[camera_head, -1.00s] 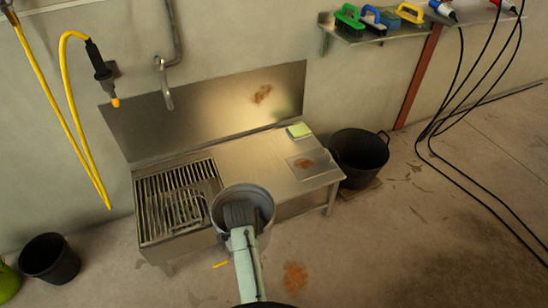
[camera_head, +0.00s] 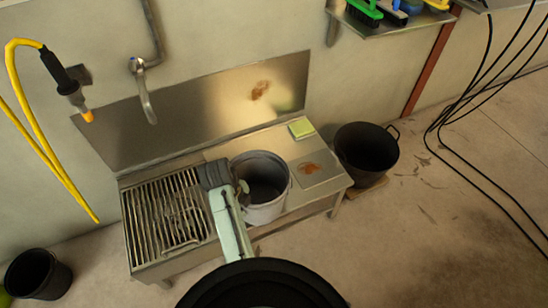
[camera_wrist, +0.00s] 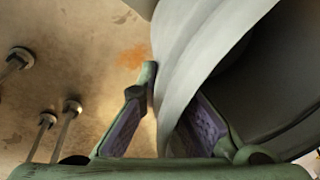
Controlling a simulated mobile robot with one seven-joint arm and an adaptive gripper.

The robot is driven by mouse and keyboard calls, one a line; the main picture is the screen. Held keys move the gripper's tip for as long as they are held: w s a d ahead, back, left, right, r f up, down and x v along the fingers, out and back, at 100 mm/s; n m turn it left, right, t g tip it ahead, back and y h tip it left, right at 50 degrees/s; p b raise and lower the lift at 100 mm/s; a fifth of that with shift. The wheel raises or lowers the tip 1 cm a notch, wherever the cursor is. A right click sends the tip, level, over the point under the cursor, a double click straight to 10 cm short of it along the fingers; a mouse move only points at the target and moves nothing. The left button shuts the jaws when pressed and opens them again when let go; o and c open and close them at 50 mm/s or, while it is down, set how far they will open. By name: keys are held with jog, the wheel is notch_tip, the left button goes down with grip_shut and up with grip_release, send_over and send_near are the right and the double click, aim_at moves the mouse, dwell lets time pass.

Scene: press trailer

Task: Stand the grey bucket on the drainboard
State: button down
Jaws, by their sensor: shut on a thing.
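The grey bucket (camera_head: 264,209) appears upright in the head view, in front of the steel drainboard (camera_head: 225,150) and overlapping its front edge. I cannot tell whether its base touches the steel. My gripper (camera_head: 240,190) is at the bucket's left side, shut on its wall near the rim. In the wrist view the pale bucket wall (camera_wrist: 178,60) runs between the two purple-padded fingers of my gripper (camera_wrist: 170,105). The bucket's base is hidden in the wrist view.
A slatted grate (camera_head: 165,215) fills the sink unit's left part. A green sponge (camera_head: 301,127) lies at the drainboard's back right. A black tub (camera_head: 366,152) stands on the floor to the right, another black bucket (camera_head: 37,274) at lower left. A tap (camera_head: 145,95) hangs above.

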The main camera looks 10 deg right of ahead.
aim_at(238, 173)
jog(key=shift+w+a+r, duration=0.1)
jog(key=shift+w+r, duration=0.1)
jog(key=shift+w, duration=0.45)
jog(key=w, duration=0.5)
jog(key=w+a, duration=0.1)
jog(key=w, duration=0.4)
jog(key=w+f+b, duration=0.1)
jog(key=w, duration=0.4)
jog(key=shift+w+a+f, duration=0.1)
jog(key=shift+w+a, duration=0.1)
jog(key=shift+a, duration=0.05)
jog(key=shift+a+p+x, duration=0.15)
jog(key=shift+x, duration=0.75)
jog(key=shift+a+p+x, duration=0.15)
jog(key=shift+x, duration=0.7)
jog(key=shift+s+f, duration=0.15)
jog(key=shift+f, duration=0.05)
jog(key=c, duration=2.2)
grip_release()
jog(key=shift+s+f, duration=0.1)
jog(key=shift+s, duration=0.05)
jog(key=o, duration=0.4)
